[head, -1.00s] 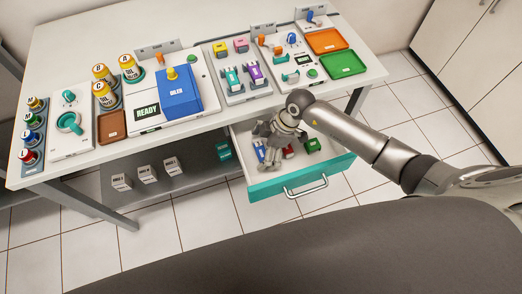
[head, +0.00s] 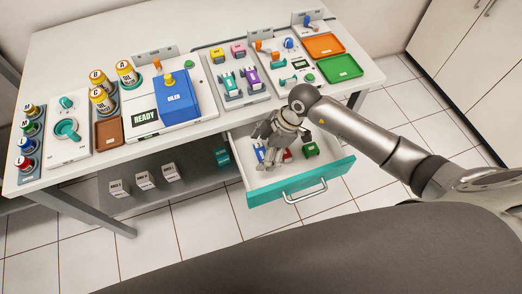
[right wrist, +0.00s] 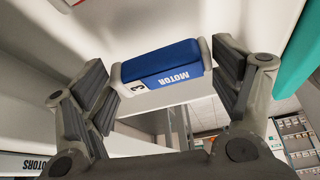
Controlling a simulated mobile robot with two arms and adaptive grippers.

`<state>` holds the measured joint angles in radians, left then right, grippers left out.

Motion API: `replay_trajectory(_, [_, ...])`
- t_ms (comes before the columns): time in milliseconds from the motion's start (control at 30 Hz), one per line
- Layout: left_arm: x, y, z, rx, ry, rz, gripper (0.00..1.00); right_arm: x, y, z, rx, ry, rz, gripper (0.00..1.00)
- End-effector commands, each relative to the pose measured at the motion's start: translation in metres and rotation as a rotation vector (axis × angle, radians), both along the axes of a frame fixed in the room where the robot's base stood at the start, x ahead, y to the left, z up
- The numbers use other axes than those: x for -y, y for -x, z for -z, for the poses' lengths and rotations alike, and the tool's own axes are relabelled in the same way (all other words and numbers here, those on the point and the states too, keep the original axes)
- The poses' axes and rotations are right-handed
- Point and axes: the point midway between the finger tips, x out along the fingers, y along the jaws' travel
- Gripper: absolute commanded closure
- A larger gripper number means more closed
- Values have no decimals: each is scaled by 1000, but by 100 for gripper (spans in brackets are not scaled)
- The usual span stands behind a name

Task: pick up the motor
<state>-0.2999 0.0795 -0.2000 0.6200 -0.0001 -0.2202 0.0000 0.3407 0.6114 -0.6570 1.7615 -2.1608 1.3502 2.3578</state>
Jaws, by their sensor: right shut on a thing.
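A blue motor (right wrist: 165,62) with pale end caps, marked "MOTOR" and "3", sits between the fingers of my right gripper (right wrist: 163,78) in the right wrist view. The gripper is shut on it. In the head view my right gripper (head: 268,155) reaches down into the open drawer (head: 318,178), at its left part. A blue piece (head: 259,153) shows beside the fingers there, partly hidden by them. I cannot tell from the head view whether the held motor is clear of the drawer floor. My left gripper is not in view.
A red piece (head: 287,154) and a green piece (head: 310,149) lie in the drawer right of my gripper. The table (head: 60,85) above carries trays, labelled canisters and a blue machine (head: 176,97). White boxes (head: 142,180) stand on the lower shelf.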

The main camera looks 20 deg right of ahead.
Motion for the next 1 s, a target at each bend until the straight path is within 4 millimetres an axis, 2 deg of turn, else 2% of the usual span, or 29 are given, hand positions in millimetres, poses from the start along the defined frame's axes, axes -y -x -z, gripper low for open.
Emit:
replay_trajectory(100, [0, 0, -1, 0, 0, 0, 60, 3, 17, -22, 4, -1, -3, 42])
replay_trajectory(267, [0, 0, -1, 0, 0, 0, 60, 6, 38, -46, 3, 1, -3, 42])
replay_trajectory(500, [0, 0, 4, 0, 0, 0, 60, 13, 79, -61, 0, 0, -2, 42])
replay_trajectory(700, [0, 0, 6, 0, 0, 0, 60, 17, 106, -74, 1, 0, -2, 42])
replay_trajectory(1000, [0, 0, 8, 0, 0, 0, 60, 19, 123, -83, 1, 0, 0, 42])
